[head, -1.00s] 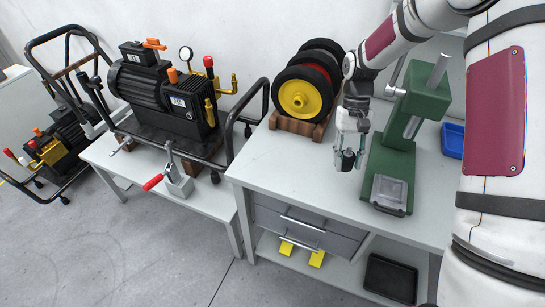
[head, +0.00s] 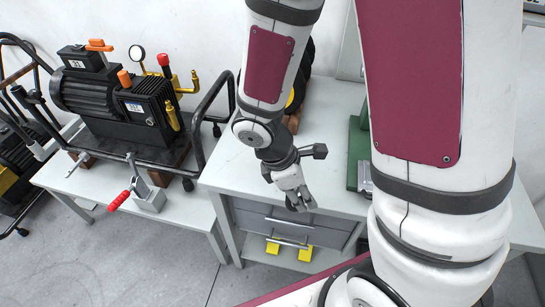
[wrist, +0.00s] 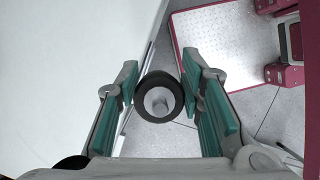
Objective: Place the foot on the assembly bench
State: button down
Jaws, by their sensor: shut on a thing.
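The foot (wrist: 160,113) is a small round black rubber piece with a metal stud. It sits between the green finger pads of my gripper (wrist: 161,88) in the wrist view. My gripper (head: 298,202) is shut on it, tilted downward near the bench's front edge in the head view. The foot's dark end (head: 293,206) shows only a little there. The assembly bench (head: 238,165) has a pale top and grey drawers (head: 270,222). Its top also seems to fill the left of the wrist view (wrist: 60,65). I cannot tell how high the foot is held.
A black pump (head: 130,105) in a tubular frame stands on a lower table at left, with a red-handled clamp (head: 148,195) in front. A green press (head: 358,145) stands on the bench, partly hidden by my arm. Yellow blocks (head: 305,254) lie underneath. The bench's front left top is clear.

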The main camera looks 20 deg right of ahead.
jog(key=shift+s, duration=0.35)
jog(key=shift+w+f+n+b, duration=0.2)
jog(key=shift+w+n+b, duration=0.1)
jog(key=shift+w+b, duration=0.7)
jog(key=w, duration=0.4)
jog(key=w+a+b, duration=0.1)
jog(key=w, duration=0.4)
jog(key=w+f, duration=0.1)
jog(key=w, duration=0.3)
jog(key=shift+w+a+b, duration=0.3)
jog(key=shift+w+b, duration=0.05)
jog(key=shift+b, duration=0.05)
jog(key=shift+f, duration=1.8)
jog(key=shift+f, duration=0.1)
jog(key=c, duration=1.1)
grip_release()
